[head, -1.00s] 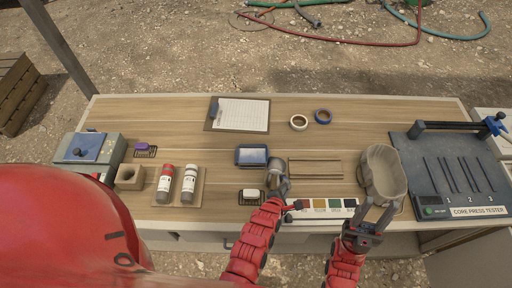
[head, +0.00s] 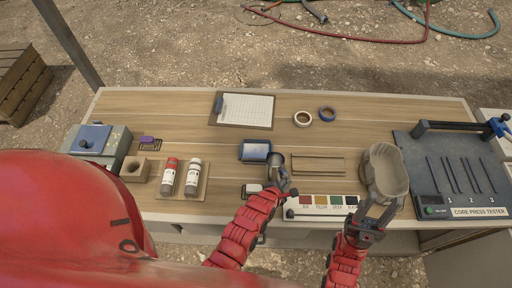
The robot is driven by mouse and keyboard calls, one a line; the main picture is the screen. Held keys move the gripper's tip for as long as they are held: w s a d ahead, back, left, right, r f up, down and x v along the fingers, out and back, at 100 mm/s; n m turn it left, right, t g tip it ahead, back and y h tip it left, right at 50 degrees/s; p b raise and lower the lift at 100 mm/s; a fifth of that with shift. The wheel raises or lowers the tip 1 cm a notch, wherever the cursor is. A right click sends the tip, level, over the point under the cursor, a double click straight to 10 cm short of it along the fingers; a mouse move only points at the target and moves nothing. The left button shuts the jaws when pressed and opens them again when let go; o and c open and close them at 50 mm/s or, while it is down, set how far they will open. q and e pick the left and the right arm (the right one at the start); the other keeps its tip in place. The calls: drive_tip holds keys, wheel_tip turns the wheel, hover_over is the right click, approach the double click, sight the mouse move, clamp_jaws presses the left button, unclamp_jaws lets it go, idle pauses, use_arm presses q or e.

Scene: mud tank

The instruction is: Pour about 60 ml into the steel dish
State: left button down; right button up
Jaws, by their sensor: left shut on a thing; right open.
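My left gripper (head: 284,184) is shut on a small grey metal cup-like vessel (head: 275,164) near the front middle of the table. The gripper partly covers it, and I cannot see what is inside. My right gripper (head: 378,210) is open and empty, with its fingers at the front end of a grey-beige, open, scoop-shaped vessel (head: 384,166). I cannot tell whether they touch it. A shallow dark-blue-rimmed tray with a pale inside (head: 254,150) lies just behind and left of the held vessel. I cannot tell for sure which vessel is the steel dish.
A colour strip (head: 325,201) lies at the front edge between my grippers. Thin rods (head: 318,166) lie behind it. A core press tester (head: 455,180) stands right. Two bottles (head: 181,175), a block (head: 135,170) and a grey box (head: 95,144) are left.

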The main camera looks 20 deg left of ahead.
sight(280, 167)
use_arm(q)
drive_tip(key=shift+w+a+r, duration=0.1)
drive_tip(key=shift+w+r, duration=0.15)
drive_tip(key=shift+r, duration=0.3)
drive_tip(key=shift+w+a+r+n+g+h, duration=0.3)
drive_tip(key=shift+a+r+n+g+h, duration=0.3)
drive_tip(key=shift+r+h, duration=0.1)
drive_tip(key=shift+w+a+r+n+g+h, duration=0.8)
drive_tip(key=shift+w+a+r, duration=0.1)
drive_tip(key=shift+a, duration=0.2)
drive_tip(key=shift+w+a+r+n+g+h, duration=0.35)
drive_tip(key=shift+a+r+n+g+h, duration=0.15)
drive_tip(key=shift+h, duration=0.25)
drive_tip(key=shift+w+a+r+n+g+h, duration=0.4)
drive_tip(key=shift+r+n+h, duration=0.2)
drive_tip(key=shift+h, duration=0.15)
drive_tip(key=shift+r, duration=0.1)
